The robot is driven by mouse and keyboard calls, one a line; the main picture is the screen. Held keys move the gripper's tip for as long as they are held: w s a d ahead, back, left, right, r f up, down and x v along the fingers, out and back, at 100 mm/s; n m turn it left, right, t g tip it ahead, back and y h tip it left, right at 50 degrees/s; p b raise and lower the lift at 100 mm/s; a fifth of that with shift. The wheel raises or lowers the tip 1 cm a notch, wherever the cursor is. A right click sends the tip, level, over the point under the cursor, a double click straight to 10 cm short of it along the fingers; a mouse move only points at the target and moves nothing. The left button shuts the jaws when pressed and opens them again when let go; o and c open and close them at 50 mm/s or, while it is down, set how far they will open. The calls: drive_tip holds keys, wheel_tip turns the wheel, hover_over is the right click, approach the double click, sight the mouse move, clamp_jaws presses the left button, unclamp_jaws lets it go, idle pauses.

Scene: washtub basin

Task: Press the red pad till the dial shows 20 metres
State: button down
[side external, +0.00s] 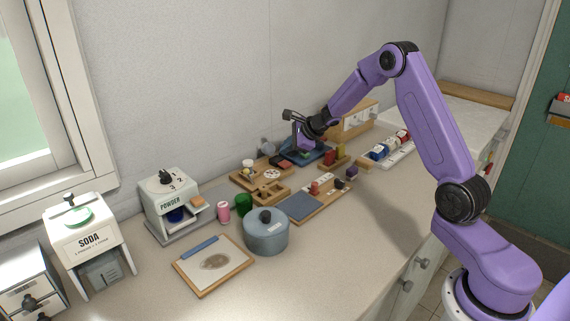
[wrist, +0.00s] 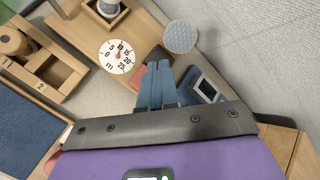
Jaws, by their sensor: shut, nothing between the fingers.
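The white dial (wrist: 117,57) is a round face with numbers up to 25 and a red needle. The needle seems to point near 10, though it is too small to be sure. The dial also shows in the side view (side external: 271,174). The red pad (wrist: 139,77) lies beside the dial, partly hidden by my fingers; it also shows in the side view (side external: 285,164). My gripper (wrist: 156,68) is shut and empty, its fingertips over or beside the pad's edge. I cannot tell whether they touch it. In the side view my gripper (side external: 301,153) points down behind the pad.
A round grey mesh disc (wrist: 181,37) stands near the fingertips. A blue-framed device (wrist: 205,85) is right of them. A wooden block holder (wrist: 40,65) lies left. In the side view, a lidded grey pot (side external: 266,238) stands in front.

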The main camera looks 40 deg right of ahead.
sight(286, 165)
drive_tip(key=shift+r, duration=1.5)
drive_tip(key=shift+a, duration=0.35)
drive_tip(key=s+a+r+n+g+y, duration=0.2)
drive_tip(key=s+a+n, duration=0.5)
drive_tip(key=a, duration=0.3)
drive_tip(key=s+a+r+n+g+y, duration=0.2)
drive_tip(key=s+a+n, duration=0.4)
drive_tip(key=a, duration=0.4)
drive_tip(key=s+a+n+g, duration=0.25)
drive_tip(key=s+n, duration=0.25)
drive_tip(key=s, duration=0.3)
drive_tip(key=s+a+n+g, duration=0.2)
drive_tip(key=s+a+n, duration=0.15)
drive_tip(key=s, duration=0.45)
drive_tip(key=s+d+n+h, duration=0.2)
drive_tip(key=s+d+n, duration=0.2)
drive_tip(key=s+n, duration=0.4)
drive_tip(key=s+d+n+h, duration=0.3)
drive_tip(key=s+d+n, duration=0.2)
drive_tip(key=s, duration=0.6)
drive_tip(key=n, duration=0.2)
drive_tip(key=shift+f+n+h, duration=0.15)
drive_tip(key=shift+n+h, duration=0.15)
drive_tip(key=shift+n, duration=0.05)
